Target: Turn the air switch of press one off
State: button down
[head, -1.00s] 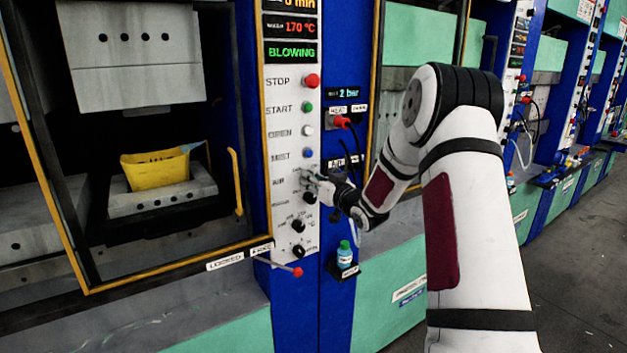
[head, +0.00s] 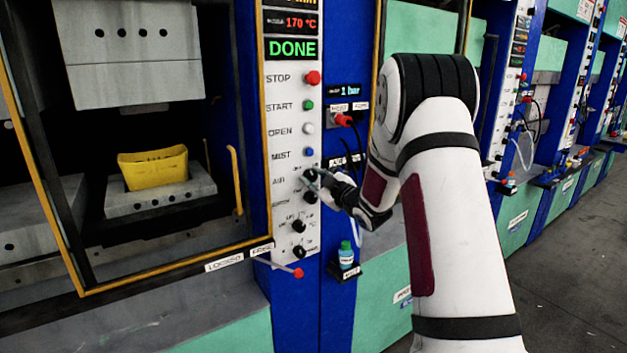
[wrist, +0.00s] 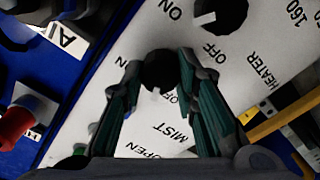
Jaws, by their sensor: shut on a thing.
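The air switch is a round black knob (wrist: 160,68) with a white mark, on the white control panel (head: 292,130) of the near press. In the wrist view it sits between the two fingertips of my gripper (wrist: 158,75), which is shut on it. Its ON label is at the left; its other label is partly hidden by the right finger. The white mark points down in the picture, towards the MIST label. In the head view my gripper (head: 319,183) is at the AIR row and partly covers the knob. The panel's display (head: 291,49) reads DONE.
The heater knob (wrist: 220,12) is close above the fingers in the wrist view. A red-tipped lever (head: 297,272) sticks out below the panel. A small bottle (head: 346,256) stands on a holder at right. A yellow part (head: 153,168) lies in the open press.

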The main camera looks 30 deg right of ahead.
jog(key=shift+n, duration=0.6)
jog(key=c, duration=1.3)
grip_release()
jog(key=s, duration=1.2)
jog(key=shift+d, duration=0.2)
